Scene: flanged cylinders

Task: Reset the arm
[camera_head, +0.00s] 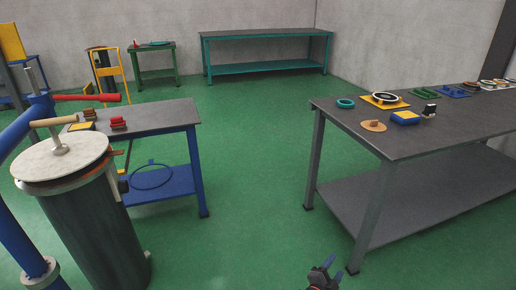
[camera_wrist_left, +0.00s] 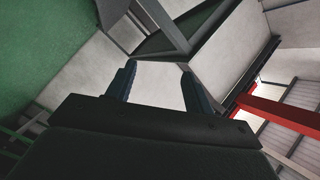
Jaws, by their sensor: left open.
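My left gripper (camera_head: 322,266) shows at the bottom edge of the head view, low over the green floor and left of the right table's front leg. Only its dark end shows there. In the left wrist view its two dark fingers (camera_wrist_left: 158,70) stand well apart with nothing between them. Beyond them are grey wall, dark beams and a red beam. My right gripper is not in the head view.
A dark cylinder (camera_head: 95,225) with a pale lid stands at the left, beside a blue frame with a red handle (camera_head: 87,97). A grey table (camera_head: 345,112) with several small parts is at the right. A smaller table (camera_head: 165,116) is at the left. Green floor (camera_head: 250,190) is clear between.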

